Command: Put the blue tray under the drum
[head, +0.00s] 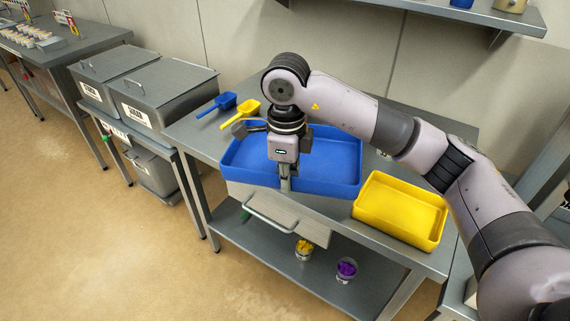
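The blue tray (335,165) is a wide, shallow box on the metal table, near its front edge. My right gripper (285,184) reaches down over the tray's front wall, with its fingers at that wall. The fingers overlap from this angle, so I cannot tell whether they are closed on the wall. My gripper and wrist hide part of the tray's middle. My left gripper is not in view. I see no drum in this view.
A yellow tray (400,210) stands close on the right. Blue (222,102) and yellow (246,110) scoops lie behind left. A metal panel with a handle (272,220) is below the table's front edge. Lidded bins (160,97) stand left. Open floor lies at left front.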

